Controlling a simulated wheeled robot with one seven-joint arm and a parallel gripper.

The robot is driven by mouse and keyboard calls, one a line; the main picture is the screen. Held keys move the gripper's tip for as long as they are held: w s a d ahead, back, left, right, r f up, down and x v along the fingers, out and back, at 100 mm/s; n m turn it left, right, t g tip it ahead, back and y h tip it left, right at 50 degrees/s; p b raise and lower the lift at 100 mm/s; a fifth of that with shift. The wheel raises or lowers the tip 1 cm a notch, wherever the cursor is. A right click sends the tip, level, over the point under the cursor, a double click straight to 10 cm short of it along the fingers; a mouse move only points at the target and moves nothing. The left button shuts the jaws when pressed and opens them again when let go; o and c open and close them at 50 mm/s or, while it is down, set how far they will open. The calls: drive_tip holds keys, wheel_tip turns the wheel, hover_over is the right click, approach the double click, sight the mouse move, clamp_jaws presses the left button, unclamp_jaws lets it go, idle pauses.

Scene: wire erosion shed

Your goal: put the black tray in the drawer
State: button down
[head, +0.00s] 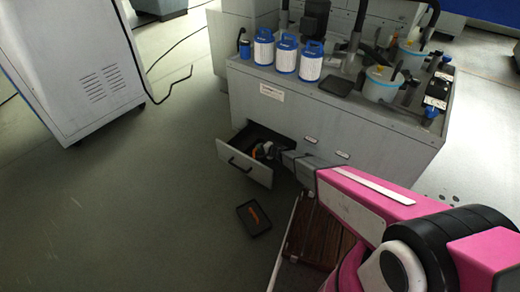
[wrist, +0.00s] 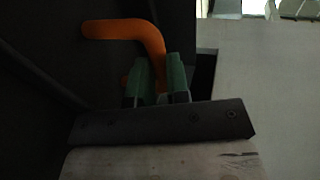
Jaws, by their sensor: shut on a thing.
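The drawer (head: 246,164) of the grey cabinet is pulled open, and its inside is dark. My gripper (head: 268,150) reaches down into it. In the wrist view, the green-padded fingers (wrist: 160,80) are shut on an orange bent thing (wrist: 128,30), shaped like a hook or handle, against dark walls. Orange also shows at the fingers in the head view.
White and blue canisters (head: 286,56) stand along the cabinet top (head: 320,105). Clear blue-rimmed pots (head: 382,84) stand to the right. A grey machine (head: 85,75) stands at left, with open floor between.

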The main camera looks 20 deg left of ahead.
drive_tip(key=c, duration=1.1)
unclamp_jaws()
drive_tip(key=shift+d+r, duration=0.1)
drive_tip(key=shift+d, duration=0.05)
drive_tip(key=s+d+r+n+g+h, duration=0.1)
drive_tip(key=s+d+r+h, duration=0.3)
drive_tip(key=d+r, duration=0.6)
drive_tip(key=s+d+r+n+g+h, duration=0.1)
drive_tip(key=s+d+r+h, duration=0.3)
drive_tip(key=d, duration=2.2)
drive_tip(key=s+d+r+n+g+h, duration=0.1)
drive_tip(key=s+d+r+h, duration=0.4)
drive_tip(key=d+r, duration=1.3)
drive_tip(key=s+d+g, duration=0.1)
drive_tip(key=s, duration=0.3)
drive_tip(key=shift+s+n+g, duration=0.3)
drive_tip(key=shift+n, duration=0.1)
drive_tip(key=shift+d, duration=0.1)
